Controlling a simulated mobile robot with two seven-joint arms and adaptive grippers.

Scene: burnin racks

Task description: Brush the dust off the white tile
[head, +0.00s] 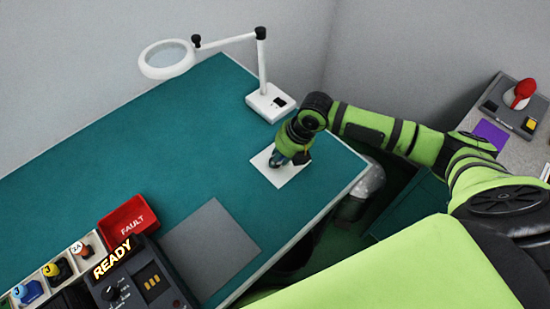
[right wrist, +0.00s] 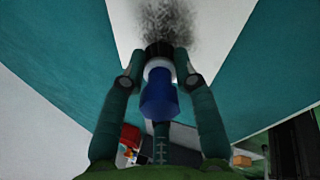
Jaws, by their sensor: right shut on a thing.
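The white tile (head: 289,176) lies on the teal bench top near its right edge. My right gripper (head: 301,158) is over the tile and hides part of it. In the right wrist view my right gripper (right wrist: 160,78) is shut on a brush with a blue handle (right wrist: 158,98) and a pale and black collar. The brush points at the tile (right wrist: 215,28). A dark speckled patch of dust (right wrist: 167,18) shows on the tile just beyond the collar. I cannot tell whether the bristles touch the tile. My left gripper is not in view.
A magnifier lamp (head: 268,100) stands behind the tile. A grey mat (head: 210,248), a red FAULT bin (head: 127,220) and a READY control box (head: 140,283) are at the front left. A side counter (head: 520,150) stands at the right. The middle of the bench is clear.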

